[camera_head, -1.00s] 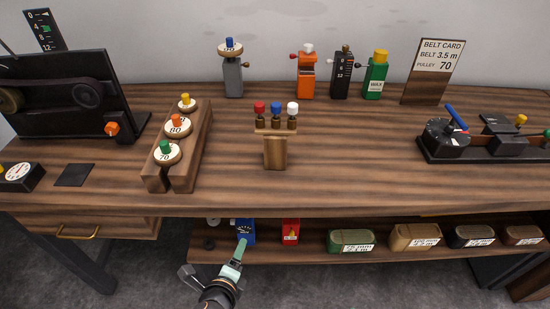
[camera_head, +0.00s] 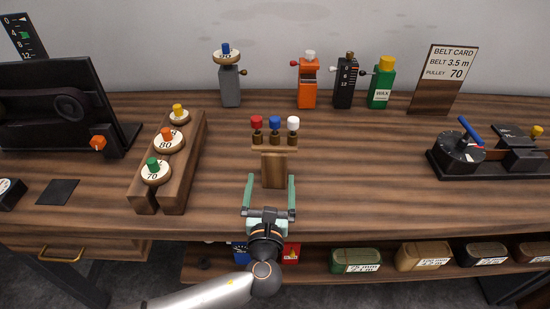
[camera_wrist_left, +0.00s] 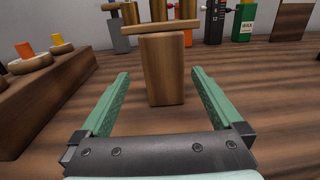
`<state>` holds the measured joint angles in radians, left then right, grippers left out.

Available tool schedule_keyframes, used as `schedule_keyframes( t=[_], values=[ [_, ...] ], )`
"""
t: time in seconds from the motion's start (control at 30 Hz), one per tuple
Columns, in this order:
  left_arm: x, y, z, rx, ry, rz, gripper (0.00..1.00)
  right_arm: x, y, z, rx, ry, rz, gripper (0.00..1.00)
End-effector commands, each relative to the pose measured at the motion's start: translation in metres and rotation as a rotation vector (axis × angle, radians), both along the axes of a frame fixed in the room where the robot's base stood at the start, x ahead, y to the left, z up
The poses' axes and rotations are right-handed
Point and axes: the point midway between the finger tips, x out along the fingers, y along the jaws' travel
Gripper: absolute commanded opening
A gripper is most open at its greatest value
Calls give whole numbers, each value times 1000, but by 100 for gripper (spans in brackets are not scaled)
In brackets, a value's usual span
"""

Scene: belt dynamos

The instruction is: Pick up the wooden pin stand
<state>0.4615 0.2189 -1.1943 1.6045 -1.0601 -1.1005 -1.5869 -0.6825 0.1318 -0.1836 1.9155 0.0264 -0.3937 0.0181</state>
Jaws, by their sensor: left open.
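The wooden pin stand (camera_head: 273,170) stands upright near the middle of the table. It has a block-shaped post and a wider top bar carrying a red, a blue and a white knobbed pin. In the left wrist view the post (camera_wrist_left: 163,75) is straight ahead, between the lines of the fingers and beyond their tips. My left gripper (camera_head: 269,180) is open, with green fingers pointing at the stand from the front edge of the table. The fingers also show in the wrist view (camera_wrist_left: 159,76), apart from the post. My right gripper is not in view.
A wooden pulley rack (camera_head: 192,147) stands left of the stand. Several small devices, including an orange one (camera_head: 308,88), line the back. A belt card (camera_head: 443,80) and a black dial device (camera_head: 462,155) are at right. Table around the stand is clear.

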Motion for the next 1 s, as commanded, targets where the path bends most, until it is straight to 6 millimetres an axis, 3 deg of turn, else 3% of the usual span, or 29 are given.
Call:
schedule_keyframes(
  t=[0.1,0.37,0.7,1.0],
  values=[
    [19,-2,0,0,0,0,100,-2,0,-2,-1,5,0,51],
    [36,-4,0,-2,1,-1,100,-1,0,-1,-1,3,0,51],
    [76,-10,-1,-3,2,-1,100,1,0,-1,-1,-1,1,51],
    [80,-10,-1,-4,4,-1,100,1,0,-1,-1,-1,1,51]
  ],
)
